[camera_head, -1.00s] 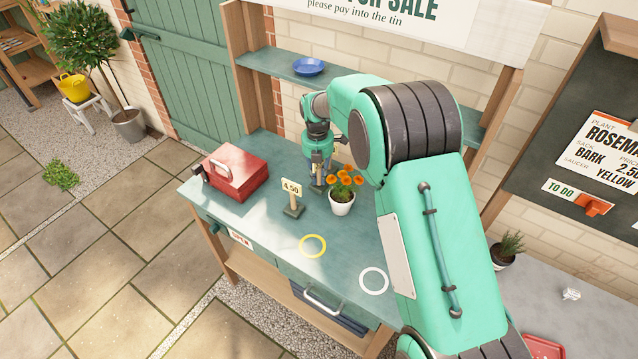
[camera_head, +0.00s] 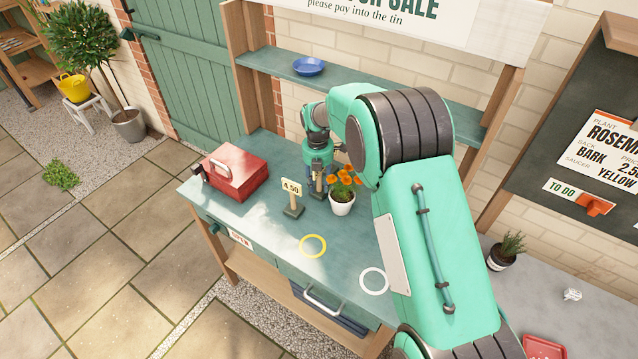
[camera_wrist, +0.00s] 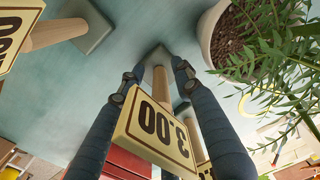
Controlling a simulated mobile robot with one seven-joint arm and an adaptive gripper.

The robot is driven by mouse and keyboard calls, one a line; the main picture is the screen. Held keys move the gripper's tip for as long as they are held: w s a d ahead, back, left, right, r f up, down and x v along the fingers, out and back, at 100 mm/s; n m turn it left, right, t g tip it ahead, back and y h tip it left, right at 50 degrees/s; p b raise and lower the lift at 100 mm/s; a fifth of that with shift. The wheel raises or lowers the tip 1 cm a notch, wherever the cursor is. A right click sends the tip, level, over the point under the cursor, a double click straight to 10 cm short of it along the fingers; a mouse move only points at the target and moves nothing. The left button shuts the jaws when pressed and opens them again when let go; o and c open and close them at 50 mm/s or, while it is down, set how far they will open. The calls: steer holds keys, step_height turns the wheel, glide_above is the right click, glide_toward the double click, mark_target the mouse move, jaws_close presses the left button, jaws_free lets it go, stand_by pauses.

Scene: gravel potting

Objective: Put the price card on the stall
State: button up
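A price card marked 3.00 (camera_wrist: 160,130) is between the two fingers of my gripper (camera_wrist: 160,65) in the wrist view. Its wooden post runs between the fingertips to a dark base (camera_wrist: 155,53) close to the bench top. Whether the fingers press on the post, and whether the base touches the bench, is unclear. In the head view my gripper (camera_head: 317,182) points down at the bench, left of the flower pot. A second card, marked 4.50 (camera_head: 291,188), stands upright on the bench to the left; a standing card also shows at the wrist view's upper left (camera_wrist: 14,35).
The green bench (camera_head: 262,222) holds a red box (camera_head: 236,176) at left and a white pot of orange flowers (camera_head: 342,204) close right of my gripper. A yellow ring (camera_head: 313,246) and a white ring (camera_head: 374,281) mark clear bench in front. A shelf with a blue dish (camera_head: 308,66) is behind.

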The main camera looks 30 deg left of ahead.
steer(key=shift+r, duration=0.1)
step_height(320, 180, up, 12)
steer(key=shift+a+p, duration=0.15)
steer(key=shift+p, duration=0.75)
stand_by(0.8)
